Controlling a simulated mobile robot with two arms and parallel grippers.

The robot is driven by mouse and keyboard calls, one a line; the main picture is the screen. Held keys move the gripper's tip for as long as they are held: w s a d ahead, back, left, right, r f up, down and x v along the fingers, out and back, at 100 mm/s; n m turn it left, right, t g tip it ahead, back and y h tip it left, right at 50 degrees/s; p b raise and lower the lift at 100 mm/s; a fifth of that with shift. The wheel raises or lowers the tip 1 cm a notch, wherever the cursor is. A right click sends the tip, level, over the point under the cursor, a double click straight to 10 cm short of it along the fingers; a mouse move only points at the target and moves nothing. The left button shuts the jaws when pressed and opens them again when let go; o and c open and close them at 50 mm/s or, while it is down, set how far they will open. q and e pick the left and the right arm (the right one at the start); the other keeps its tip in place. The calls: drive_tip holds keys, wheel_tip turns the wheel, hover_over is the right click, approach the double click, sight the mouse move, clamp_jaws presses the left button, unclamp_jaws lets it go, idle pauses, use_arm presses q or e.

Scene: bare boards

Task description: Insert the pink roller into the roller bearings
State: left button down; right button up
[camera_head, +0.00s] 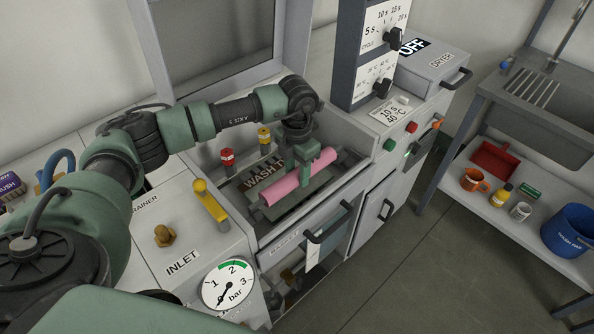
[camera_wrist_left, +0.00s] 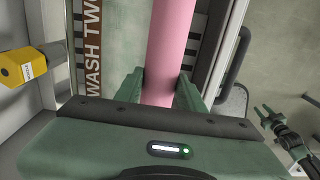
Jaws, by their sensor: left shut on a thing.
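The pink roller (camera_head: 298,182) lies slantwise over the open wash compartment, near its front edge. My left gripper (camera_head: 306,170) is shut on the roller near its middle. In the left wrist view the roller (camera_wrist_left: 168,45) runs up between the two green fingers (camera_wrist_left: 160,88). A dark end piece (camera_head: 263,201) shows at the roller's near left end. I cannot tell whether it is a bearing or whether the roller sits in it. A small green gripper, my right (camera_wrist_left: 268,116), shows at the right edge of the left wrist view.
The compartment wall (camera_head: 345,137) rises right of the roller. Red (camera_head: 227,158) and yellow (camera_head: 264,138) knobs stand behind it. A yellow lever (camera_head: 210,203) and a pressure gauge (camera_head: 228,284) are to the left. A handled drawer (camera_head: 318,232) is in front.

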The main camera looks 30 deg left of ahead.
sight(297, 171)
use_arm(q)
drive_tip(key=shift+f+b, duration=1.2)
drive_tip(key=shift+f, duration=0.45)
drive_tip(key=c, duration=0.8)
unclamp_jaws()
wheel_tip(297, 171, up, 8)
drive_tip(key=shift+f+b, duration=0.1)
drive_tip(key=shift+b, duration=0.4)
